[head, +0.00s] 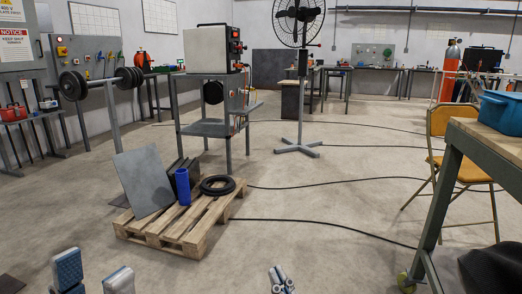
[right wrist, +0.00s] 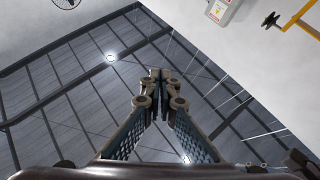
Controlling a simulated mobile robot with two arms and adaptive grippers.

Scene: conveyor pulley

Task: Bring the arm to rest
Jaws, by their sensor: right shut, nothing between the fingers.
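My left gripper (head: 93,273) is at the bottom left of the head view. Its two blue-grey finger pads stand apart, with bare floor between them and nothing held. My right gripper (head: 281,279) shows at the bottom centre of the head view, only its grey tips in sight. In the right wrist view the right gripper (right wrist: 160,76) has its fingers converging until the tips meet, with nothing between them. It points up towards the dark ceiling (right wrist: 80,85). Both grippers are apart from the furniture in view.
A wooden pallet (head: 160,236) carries a grey plate (head: 144,181), a blue cylinder (head: 183,187) and a black ring (head: 219,185). A workbench (head: 488,138) with a blue bin (head: 502,113) stands at the right, a yellow chair (head: 437,160) behind it. Cables cross the open floor.

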